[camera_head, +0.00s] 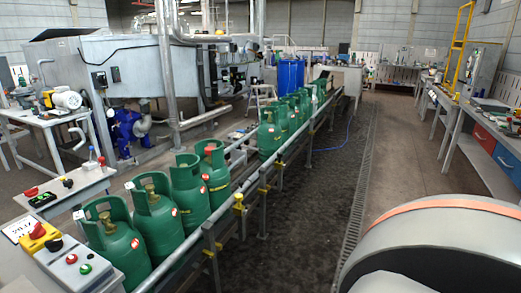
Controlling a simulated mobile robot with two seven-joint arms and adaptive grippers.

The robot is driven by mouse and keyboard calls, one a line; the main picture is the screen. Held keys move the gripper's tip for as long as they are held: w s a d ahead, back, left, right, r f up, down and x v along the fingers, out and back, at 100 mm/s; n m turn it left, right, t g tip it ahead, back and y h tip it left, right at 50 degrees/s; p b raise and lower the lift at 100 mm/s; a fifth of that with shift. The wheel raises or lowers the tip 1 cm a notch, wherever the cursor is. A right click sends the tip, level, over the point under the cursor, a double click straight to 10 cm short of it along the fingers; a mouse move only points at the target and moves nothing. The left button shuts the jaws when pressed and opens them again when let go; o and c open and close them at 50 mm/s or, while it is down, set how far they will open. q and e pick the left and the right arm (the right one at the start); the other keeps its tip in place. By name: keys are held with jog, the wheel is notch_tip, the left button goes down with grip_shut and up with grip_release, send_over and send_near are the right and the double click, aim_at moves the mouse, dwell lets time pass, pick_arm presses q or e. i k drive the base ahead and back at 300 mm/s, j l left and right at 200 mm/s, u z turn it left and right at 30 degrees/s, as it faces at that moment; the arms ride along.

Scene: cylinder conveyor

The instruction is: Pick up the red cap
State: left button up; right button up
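The nearer cylinders (116,248) show brass-coloured valves. Another small red item (31,191) lies on the grey table at the left; I cannot tell whether it is a cap. Neither of my grippers shows in the head view.
The conveyor's metal rail (208,236) runs along the cylinders' right side. A control box (78,262) with red and green buttons stands at the near left. More cylinders (270,135) stand farther back.

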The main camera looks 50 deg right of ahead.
aim_at(207, 150)
jog(key=j+z, duration=0.15)
jog(key=z, duration=0.25)
jog(key=i+j+z, duration=0.1)
jog(key=z, duration=0.35)
jog(key=j+z, duration=0.2)
jog(key=z, duration=0.2)
jog(key=i+l, duration=1.75)
jog(key=i+j+u, duration=0.05)
jog(key=i+j, duration=0.05)
